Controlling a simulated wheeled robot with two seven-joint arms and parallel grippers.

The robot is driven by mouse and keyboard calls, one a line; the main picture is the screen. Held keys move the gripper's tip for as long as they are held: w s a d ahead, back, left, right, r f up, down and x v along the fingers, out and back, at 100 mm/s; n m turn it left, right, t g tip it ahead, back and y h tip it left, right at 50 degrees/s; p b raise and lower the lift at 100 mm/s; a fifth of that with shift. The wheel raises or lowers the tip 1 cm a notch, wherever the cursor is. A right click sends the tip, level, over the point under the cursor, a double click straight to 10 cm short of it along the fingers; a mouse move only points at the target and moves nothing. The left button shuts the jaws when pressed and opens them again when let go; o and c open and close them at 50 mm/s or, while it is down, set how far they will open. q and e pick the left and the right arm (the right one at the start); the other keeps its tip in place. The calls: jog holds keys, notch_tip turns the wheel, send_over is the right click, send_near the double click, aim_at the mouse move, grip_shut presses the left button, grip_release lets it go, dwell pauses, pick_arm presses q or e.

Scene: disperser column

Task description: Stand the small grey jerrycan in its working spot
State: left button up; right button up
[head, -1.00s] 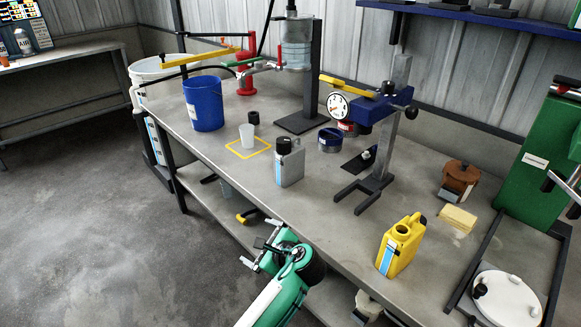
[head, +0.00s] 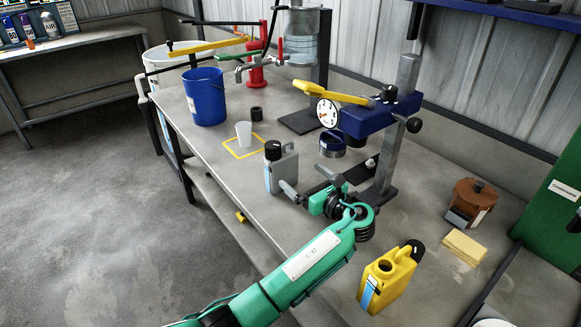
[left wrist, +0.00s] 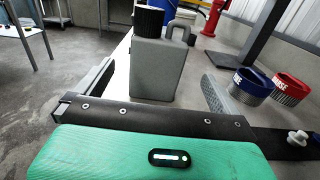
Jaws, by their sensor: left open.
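The small grey jerrycan (head: 283,172) with a black cap stands upright on the workbench, with a light blue label on its side. My left gripper (head: 306,181) is open, just right of the can in the head view, its fingers pointing toward it. In the left wrist view the grey jerrycan (left wrist: 155,72) stands ahead, between the lines of the two spread fingers (left wrist: 157,92); whether they reach beside it I cannot tell. My right gripper is out of view.
A yellow jerrycan (head: 388,278) stands near the bench's front edge. A dial stand (head: 380,180) rises behind my gripper, with a blue-banded ring (head: 332,147) near it. A blue bucket (head: 205,97) stands at the left. The bench (head: 270,222) is bare in front of the grey can.

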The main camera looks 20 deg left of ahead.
aim_at(285, 163)
pick_arm(q)
jog(key=x, duration=0.8)
jog(key=shift+s+a+r, duration=0.15)
jog(key=shift+a, duration=0.1)
jog(key=x, duration=0.4)
jog(key=shift+w+r+p, duration=0.2)
jog(key=shift+w+p, duration=0.1)
jog(key=shift+w+a, duration=0.2)
jog(key=shift+a, duration=0.05)
jog(key=c, duration=1.1)
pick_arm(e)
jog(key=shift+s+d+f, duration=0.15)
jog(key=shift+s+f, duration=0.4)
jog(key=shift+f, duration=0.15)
